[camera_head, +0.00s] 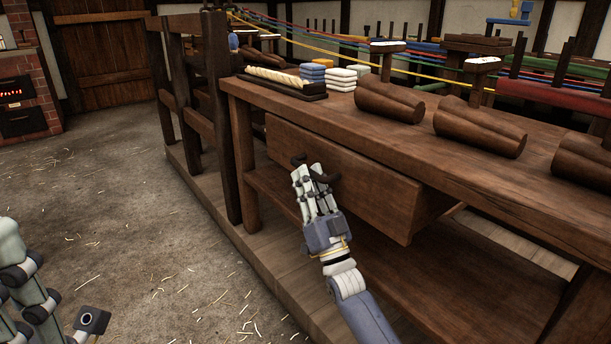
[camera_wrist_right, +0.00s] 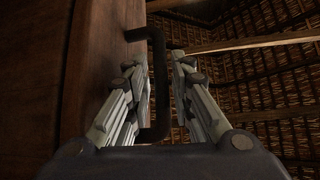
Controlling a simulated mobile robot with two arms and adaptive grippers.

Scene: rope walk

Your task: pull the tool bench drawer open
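The tool bench (camera_head: 400,130) is a dark brown wooden bench running from the middle to the right in the head view. Its drawer (camera_head: 345,185) stands out from under the bench top, with part of its right side showing. The dark drawer handle (camera_head: 299,160) is on the drawer front, and in the wrist view the handle (camera_wrist_right: 159,85) is a bent bar between my fingers.
Large brown wooden pieces (camera_head: 390,100), a dark tray with pale rope (camera_head: 280,82) and stacked white bundles (camera_head: 342,78) lie on the bench top. A lower shelf (camera_head: 430,285) runs below the drawer. The straw-strewn floor (camera_head: 130,210) at left is open.

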